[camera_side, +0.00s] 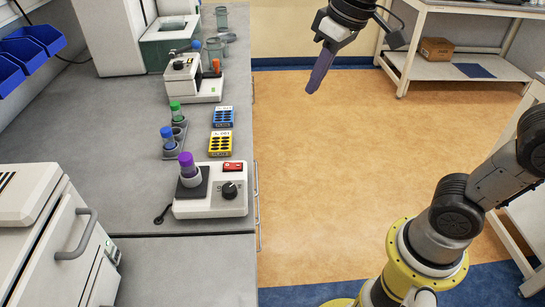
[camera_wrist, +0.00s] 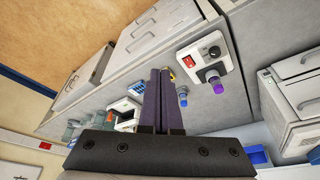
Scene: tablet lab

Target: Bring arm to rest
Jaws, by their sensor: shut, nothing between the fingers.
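My gripper (camera_side: 318,80) hangs in the air over the floor, to the right of the bench (camera_side: 120,135), in the side view. Its two purple-grey fingers are together with nothing between them. In the wrist view the fingers of my gripper (camera_wrist: 160,75) also lie side by side, pointing towards the bench front. No object is close to the fingertips. The fingers hide part of the bench behind them in the wrist view.
A white mixer (camera_side: 212,190) holds a purple-capped tube (camera_side: 188,165) near the bench edge. A rack with green- and blue-capped tubes (camera_side: 175,130), yellow (camera_side: 220,144) and blue (camera_side: 223,117) blocks and another device (camera_side: 193,82) stand behind. A shelf cart (camera_side: 460,70) stands back right. The floor between is clear.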

